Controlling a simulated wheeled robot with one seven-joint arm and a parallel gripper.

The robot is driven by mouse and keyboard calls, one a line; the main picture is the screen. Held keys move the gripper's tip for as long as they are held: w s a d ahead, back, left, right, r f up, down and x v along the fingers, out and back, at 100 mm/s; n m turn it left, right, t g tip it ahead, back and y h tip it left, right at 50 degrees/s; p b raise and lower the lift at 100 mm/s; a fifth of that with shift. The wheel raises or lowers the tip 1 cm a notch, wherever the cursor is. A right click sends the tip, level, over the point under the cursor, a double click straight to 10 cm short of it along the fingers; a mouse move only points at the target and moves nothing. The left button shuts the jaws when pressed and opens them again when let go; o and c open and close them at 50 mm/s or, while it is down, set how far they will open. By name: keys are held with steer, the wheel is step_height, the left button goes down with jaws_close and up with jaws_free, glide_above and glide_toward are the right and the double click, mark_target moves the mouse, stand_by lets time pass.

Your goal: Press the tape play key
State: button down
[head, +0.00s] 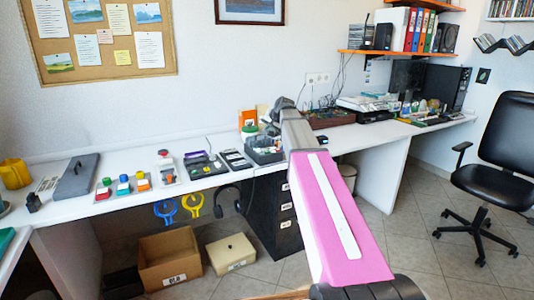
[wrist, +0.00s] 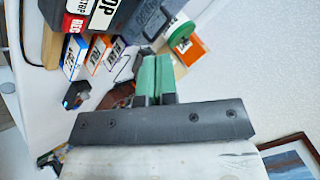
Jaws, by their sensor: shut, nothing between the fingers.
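In the wrist view, part of a device with large labelled keys shows at the top edge. One black key (wrist: 103,14) reads "TOP", its label cut off, and a red label (wrist: 74,23) reads "REC". A grey block (wrist: 150,20) lies beside them. I cannot make out a play label. My gripper (wrist: 154,78) has its green fingertips together with nothing between them, apart from the keys in the picture. In the head view, a dark device (head: 265,154) sits on the white desk by the end of my arm, partly hidden; I cannot tell whether it is the tape player.
Black devices (head: 203,165) and coloured buttons (head: 123,184) line the desk (head: 75,208). Headphones (head: 228,201) hang at its front. A chair (head: 500,150) stands right.

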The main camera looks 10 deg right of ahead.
steer(key=shift+f, duration=4.4)
steer(key=shift+f, duration=0.15)
steer(key=shift+f, duration=0.25)
steer(key=shift+f, duration=0.4)
steer(key=shift+r, duration=0.8)
steer(key=shift+r, duration=0.15)
steer(key=shift+r, duration=2.35)
